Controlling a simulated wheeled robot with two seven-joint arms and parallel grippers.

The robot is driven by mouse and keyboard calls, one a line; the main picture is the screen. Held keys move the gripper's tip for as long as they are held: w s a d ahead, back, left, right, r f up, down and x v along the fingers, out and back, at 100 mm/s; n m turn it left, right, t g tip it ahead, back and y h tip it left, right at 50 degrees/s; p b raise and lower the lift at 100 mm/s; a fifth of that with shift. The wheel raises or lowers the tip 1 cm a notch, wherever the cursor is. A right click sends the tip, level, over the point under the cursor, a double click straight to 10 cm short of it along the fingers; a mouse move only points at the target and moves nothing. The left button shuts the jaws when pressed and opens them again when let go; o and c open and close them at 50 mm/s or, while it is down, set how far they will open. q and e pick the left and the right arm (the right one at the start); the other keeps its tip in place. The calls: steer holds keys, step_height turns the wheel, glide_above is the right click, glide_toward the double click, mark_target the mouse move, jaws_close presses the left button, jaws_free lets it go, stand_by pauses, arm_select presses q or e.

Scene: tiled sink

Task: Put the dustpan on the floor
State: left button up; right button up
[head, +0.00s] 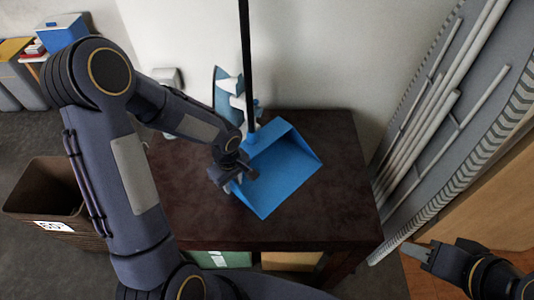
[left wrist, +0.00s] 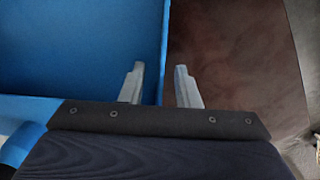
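The blue dustpan (head: 283,172) rests on the dark brown table (head: 200,215), with its black upright handle (head: 246,60) rising in front of the wall. My left gripper (head: 238,183) is at the dustpan's left edge. In the left wrist view the dustpan (left wrist: 70,50) fills the left side. The left fingers (left wrist: 160,88) are apart, with the dustpan's edge running between them in the picture. I cannot tell whether they touch it. My right gripper (head: 412,252) is at the lower right, away from the dustpan. Its finger gap is not clear.
A brown bin (head: 45,200) stands on the grey floor left of the table. Green and tan boxes (head: 222,259) sit under the table. A grey panel with pale pipes (head: 445,100) borders the right. Floor shows at far left and lower right.

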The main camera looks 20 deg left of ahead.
arm_select(q)
step_height(320, 180, down, 2)
steer(key=shift+f, duration=0.15)
jaws_close()
stand_by(0.3)
